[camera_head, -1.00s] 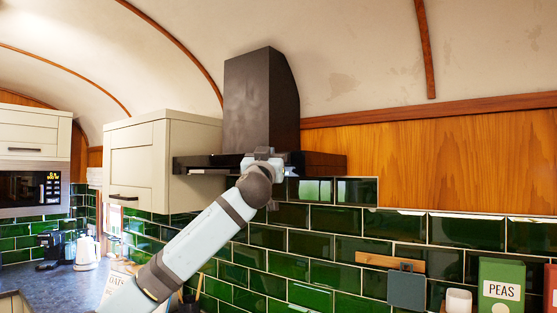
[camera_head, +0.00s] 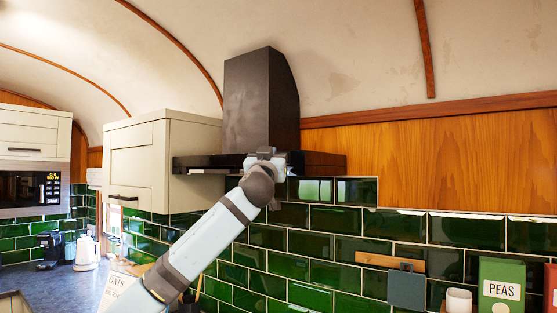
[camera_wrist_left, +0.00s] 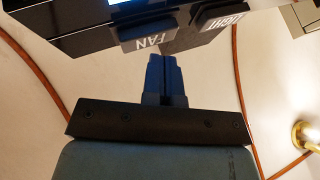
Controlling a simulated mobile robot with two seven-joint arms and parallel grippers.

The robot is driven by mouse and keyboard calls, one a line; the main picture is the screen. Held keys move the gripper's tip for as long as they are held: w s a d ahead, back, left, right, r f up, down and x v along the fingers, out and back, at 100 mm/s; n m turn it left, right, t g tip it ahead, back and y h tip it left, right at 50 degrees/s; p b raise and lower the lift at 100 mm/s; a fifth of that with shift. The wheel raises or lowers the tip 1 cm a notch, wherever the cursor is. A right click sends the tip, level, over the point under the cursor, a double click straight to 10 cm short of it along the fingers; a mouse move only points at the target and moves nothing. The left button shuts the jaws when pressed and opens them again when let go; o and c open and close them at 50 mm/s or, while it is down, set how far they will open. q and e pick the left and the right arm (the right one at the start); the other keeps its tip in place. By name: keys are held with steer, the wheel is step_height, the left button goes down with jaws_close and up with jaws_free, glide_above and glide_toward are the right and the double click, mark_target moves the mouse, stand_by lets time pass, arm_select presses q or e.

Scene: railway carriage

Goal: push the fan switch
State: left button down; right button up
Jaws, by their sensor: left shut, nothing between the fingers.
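The black range hood (camera_head: 262,100) is on the wall in the head view, with a flat glossy canopy (camera_head: 325,162). In the left wrist view the fan switch (camera_wrist_left: 148,43), a dark block marked FAN, sits on the hood's edge. The light switch (camera_wrist_left: 222,17), marked LIGHT, is to its right. My left gripper (camera_wrist_left: 165,62) is shut and empty, its fingertips right by the fan switch's lower right edge. I cannot tell whether they touch it. In the head view my left gripper (camera_head: 265,156) is in front of the canopy, partly hidden by its own wrist.
A cream wall cabinet (camera_head: 140,165) is close to the left of the hood. Green wall tiles (camera_head: 335,245) lie below. A grey board (camera_head: 406,289) hangs at the lower right, near a green PEAS box (camera_head: 500,285). A kettle (camera_head: 86,253) stands on the left counter.

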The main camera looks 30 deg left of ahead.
arm_select(q)
steer(key=shift+w, duration=0.45)
stand_by(0.6)
steer(key=shift+s, duration=0.15)
steer(key=shift+s+a+b, duration=0.1)
steer(key=shift+s+b, duration=0.35)
steer(key=shift+s, duration=0.3)
steer(key=s+b, duration=0.2)
steer(key=s, duration=0.4)
steer(key=shift+a, duration=0.2)
